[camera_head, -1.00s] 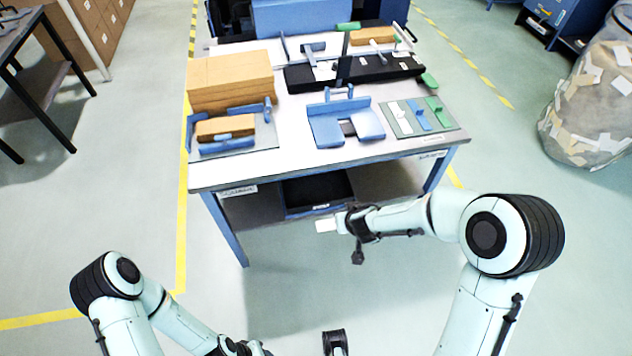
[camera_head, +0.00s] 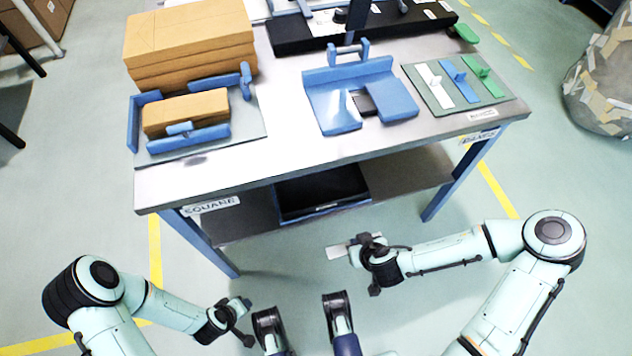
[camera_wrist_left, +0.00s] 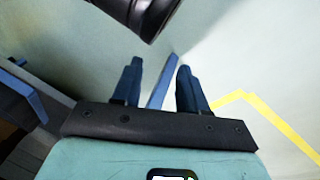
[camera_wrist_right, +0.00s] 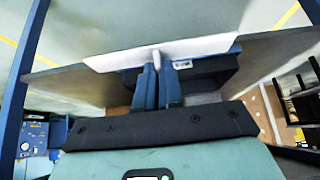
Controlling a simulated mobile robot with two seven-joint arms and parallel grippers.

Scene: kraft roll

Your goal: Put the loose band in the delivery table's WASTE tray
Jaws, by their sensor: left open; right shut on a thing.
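My right gripper (camera_head: 357,249) is shut on a thin white strip with a small upright tab, which I take for the loose band (camera_head: 337,250). It is held in the air in front of the table, below its top. The band also shows in the right wrist view (camera_wrist_right: 110,61), spread wide across the fingertips. A black tray (camera_head: 283,207) with a blue front edge sits on the table's lower shelf; its small label is unreadable. In the right wrist view, the tray (camera_wrist_right: 205,82) is partly hidden behind the band and fingers. My left gripper (camera_head: 243,307) is open and empty.
The delivery table (camera_head: 290,163) carries stacked brown boards (camera_head: 190,45), a blue-edged fixture with a brown block (camera_head: 186,110), a blue holder (camera_head: 350,75) and a mat of coloured strips (camera_head: 440,100). Table legs flank the shelf (camera_head: 405,183). A scrap bag (camera_head: 605,75) stands right.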

